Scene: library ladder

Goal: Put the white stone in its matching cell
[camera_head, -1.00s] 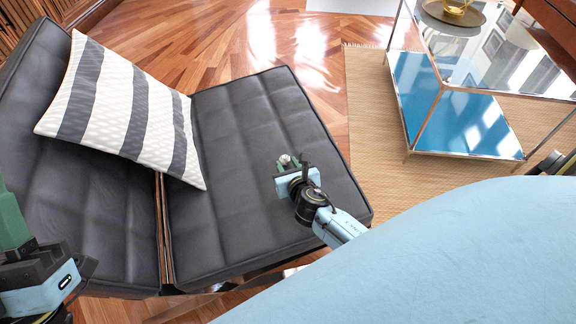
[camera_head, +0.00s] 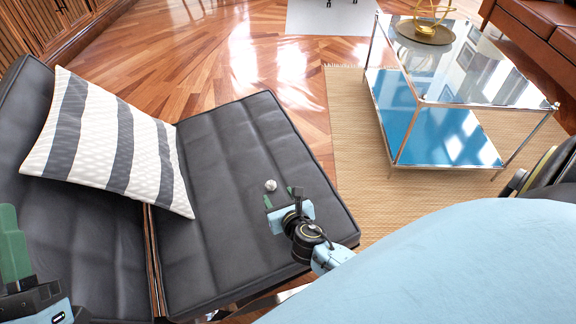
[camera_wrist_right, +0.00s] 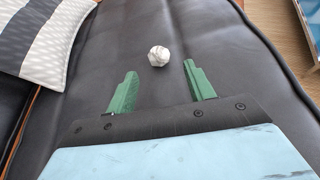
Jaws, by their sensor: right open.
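The white stone (camera_head: 270,185) is small, pale and faceted. It lies on the dark leather seat (camera_head: 220,140). It also shows in the right wrist view (camera_wrist_right: 158,56), just beyond the fingertips. My right gripper (camera_head: 278,193) is open and empty over the seat, its green fingers (camera_wrist_right: 160,68) pointing at the stone, one to each side of its line. The stone looks clear of both fingers. My left gripper (camera_head: 14,245) shows only in part at the left edge; its jaw opening is not visible. No cell is visible in these views.
A striped cushion (camera_head: 110,140) leans on the seat to the left. A glass and chrome table (camera_head: 470,75) with a blue lower shelf (camera_head: 440,130) stands on a woven rug (camera_head: 350,130) at the right. A brown sofa (camera_head: 545,30) is behind it. Wooden floor is open beyond the seat.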

